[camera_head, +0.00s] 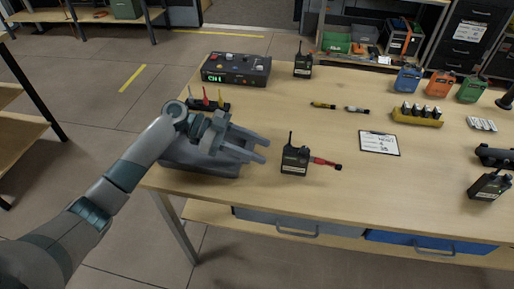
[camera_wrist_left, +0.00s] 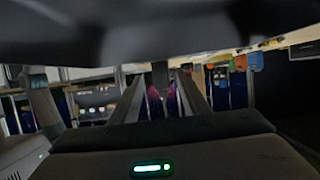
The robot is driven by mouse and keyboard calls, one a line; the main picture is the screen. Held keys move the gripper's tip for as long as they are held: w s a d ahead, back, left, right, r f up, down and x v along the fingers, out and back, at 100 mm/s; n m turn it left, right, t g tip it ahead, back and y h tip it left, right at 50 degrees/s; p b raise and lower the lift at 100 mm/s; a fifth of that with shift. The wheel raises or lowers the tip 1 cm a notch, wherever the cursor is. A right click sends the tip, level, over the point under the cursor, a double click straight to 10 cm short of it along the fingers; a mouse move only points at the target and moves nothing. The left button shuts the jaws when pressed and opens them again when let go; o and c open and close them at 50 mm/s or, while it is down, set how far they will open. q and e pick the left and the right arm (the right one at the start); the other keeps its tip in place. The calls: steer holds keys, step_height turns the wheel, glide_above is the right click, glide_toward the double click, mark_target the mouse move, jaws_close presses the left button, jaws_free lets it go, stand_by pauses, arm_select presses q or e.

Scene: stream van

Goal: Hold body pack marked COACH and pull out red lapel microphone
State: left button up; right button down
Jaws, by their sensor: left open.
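A black body pack (camera_head: 295,160) with a short antenna stands on the wooden table; its white label is too small to read. A red lapel microphone (camera_head: 325,162) sticks out from its right side and appears attached. My left gripper (camera_head: 265,149) is open and empty, to the left of this pack, with its fingers pointing toward it. The left wrist view also shows the open fingers of the left gripper (camera_wrist_left: 163,95); the pack cannot be made out there. Other black packs stand at the back (camera_head: 303,66) and at the right (camera_head: 489,186). My right gripper is not in view.
A grey tray (camera_head: 200,160) lies under my left gripper. A control box (camera_head: 236,69) and a rack of coloured plugs (camera_head: 208,103) stand behind it. Yellow and white microphones (camera_head: 322,105), a clipboard (camera_head: 379,143) and a yellow battery holder (camera_head: 417,118) lie to the right. The front-middle tabletop is clear.

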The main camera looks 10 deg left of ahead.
mark_target(289, 162)
arm_select(q)
steer(key=shift+d+f, duration=0.1)
steer(key=shift+d, duration=0.1)
steer(key=shift+p+x, duration=0.4)
steer(key=shift+x, duration=1.65)
steer(key=shift+d+f+p, duration=0.1)
steer(key=shift+d+p, duration=0.2)
steer(key=shift+d, duration=0.05)
steer(key=shift+b+x, duration=0.45)
steer(key=shift+x, duration=0.5)
steer(key=shift+d+f, duration=0.25)
steer(key=shift+d, duration=0.05)
steer(key=shift+d+f+b, duration=0.1)
steer(key=shift+d+b, duration=0.25)
steer(key=shift+b, duration=0.05)
steer(key=shift+d+f+b, duration=0.15)
steer(key=shift+d+b, duration=0.15)
steer(key=shift+d, duration=0.4)
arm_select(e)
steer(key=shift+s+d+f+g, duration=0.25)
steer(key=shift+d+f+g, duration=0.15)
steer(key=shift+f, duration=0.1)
